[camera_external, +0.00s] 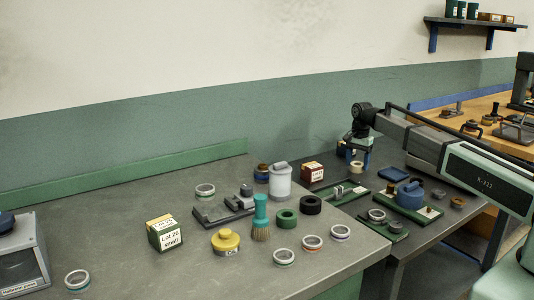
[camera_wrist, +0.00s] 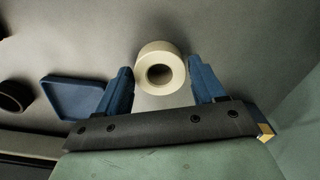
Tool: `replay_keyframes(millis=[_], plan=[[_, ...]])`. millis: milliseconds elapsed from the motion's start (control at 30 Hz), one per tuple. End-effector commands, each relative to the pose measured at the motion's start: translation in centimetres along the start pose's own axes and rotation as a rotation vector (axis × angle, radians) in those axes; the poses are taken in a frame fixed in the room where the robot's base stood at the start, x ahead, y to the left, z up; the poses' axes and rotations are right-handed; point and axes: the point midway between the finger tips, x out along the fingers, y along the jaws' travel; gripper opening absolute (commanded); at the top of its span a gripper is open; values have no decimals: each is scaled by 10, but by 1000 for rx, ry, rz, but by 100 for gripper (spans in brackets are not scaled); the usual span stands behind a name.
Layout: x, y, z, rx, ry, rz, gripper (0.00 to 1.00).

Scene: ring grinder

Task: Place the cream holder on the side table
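The cream holder (camera_wrist: 148,78), a short cream cylinder with a dark round hole, is in the upper middle of the wrist view. It also shows small in the external view (camera_external: 357,168), near the wall on the darker grey table (camera_external: 335,214) right of the main bench. My gripper (camera_wrist: 160,72) has its two blue fingers apart, one on each side of the holder, with gaps between. In the external view my gripper (camera_external: 357,152) is just above the holder, pointing down. I cannot tell which surface is the side table; a wooden bench (camera_external: 432,118) also stands at the right.
A blue tray (camera_wrist: 74,97) and a dark ring (camera_wrist: 15,95) lie left of my gripper. A red-labelled box (camera_external: 312,172), green fixtures (camera_external: 412,206) and a blue-topped part (camera_external: 410,194) stand near the holder. Several rings, a brush (camera_external: 261,218) and boxes crowd the main bench (camera_external: 120,238).

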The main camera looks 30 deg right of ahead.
Motion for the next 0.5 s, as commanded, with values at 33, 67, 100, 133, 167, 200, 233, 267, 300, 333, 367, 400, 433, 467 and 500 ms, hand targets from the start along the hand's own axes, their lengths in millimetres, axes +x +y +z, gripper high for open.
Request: replay_keyframes(millis=[33,67,100,133,167,200,233,267,300,333,367,400,433,467,500], plan=[[0,0,0,0,0,0,74],[0,0,0,0,0,0,77],[0,0,0,0,0,0,80],[0,0,0,0,0,0,83],[0,0,0,0,0,0,85],[0,0,0,0,0,0,85],[0,0,0,0,0,0,85],[0,0,0,0,0,0,85],[0,0,0,0,0,0,85],[0,0,0,0,0,0,85],[0,0,0,0,0,0,85],[-1,0,0,0,0,0,85],[-2,0,0,0,0,0,85],[-3,0,0,0,0,0,85],[-5,0,0,0,0,0,85]])
